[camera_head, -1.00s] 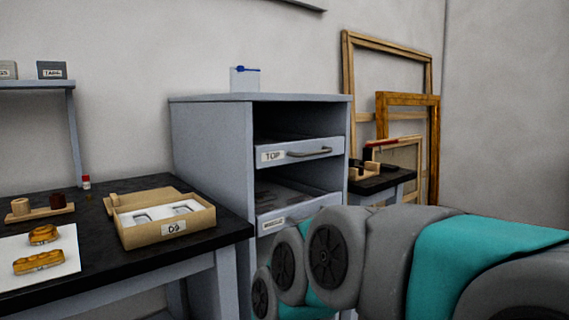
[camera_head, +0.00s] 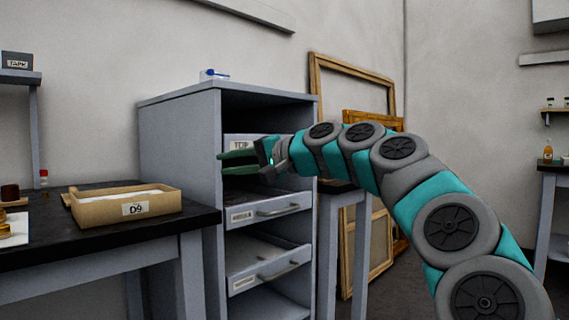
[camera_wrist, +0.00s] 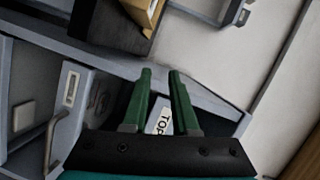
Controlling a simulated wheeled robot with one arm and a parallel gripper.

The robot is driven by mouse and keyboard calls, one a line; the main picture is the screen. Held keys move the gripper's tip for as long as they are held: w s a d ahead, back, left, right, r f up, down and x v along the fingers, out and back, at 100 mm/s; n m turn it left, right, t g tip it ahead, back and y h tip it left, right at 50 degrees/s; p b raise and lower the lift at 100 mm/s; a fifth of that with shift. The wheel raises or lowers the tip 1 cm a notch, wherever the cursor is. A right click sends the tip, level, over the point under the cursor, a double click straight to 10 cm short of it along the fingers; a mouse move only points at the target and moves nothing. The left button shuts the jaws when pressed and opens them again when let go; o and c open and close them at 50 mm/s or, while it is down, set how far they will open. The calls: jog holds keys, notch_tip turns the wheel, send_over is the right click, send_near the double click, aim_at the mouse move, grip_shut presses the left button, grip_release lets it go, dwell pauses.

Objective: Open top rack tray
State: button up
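The top rack tray (camera_head: 233,138) is the uppermost drawer in the grey cabinet, with a white "TOP" label on its front. My gripper (camera_head: 221,163) is in front of this drawer with its fingers pointing left, and it hides most of the front. In the wrist view the two green fingers (camera_wrist: 160,73) stand apart with nothing visible gripped between their tips. The "TOP" label (camera_wrist: 161,122) shows between and behind them. The top tray's handle is hidden in both current views, so I cannot tell whether the fingers are around it.
The grey cabinet (camera_head: 178,155) holds a middle tray (camera_head: 240,216) and a lower tray (camera_head: 243,262), both with bar handles. A dark-topped bench with a cardboard box (camera_head: 128,205) labelled D9 stands left. Wooden frames (camera_head: 313,75) lean on the wall behind right.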

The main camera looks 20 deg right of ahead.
jog(key=w+d+r+m+t+h+b, duration=0.1)
jog(key=w+d+m+t+h+b, duration=0.15)
jog(key=d, duration=0.75)
jog(key=w+d+r+m+t+h+b, duration=0.1)
jog(key=d+m+t, duration=0.3)
jog(key=d, duration=0.6)
jog(key=shift+g+y, duration=0.25)
jog(key=shift+p+x, duration=0.75)
jog(key=shift+x, duration=3.05)
jog(key=shift+f, duration=0.1)
grip_shut()
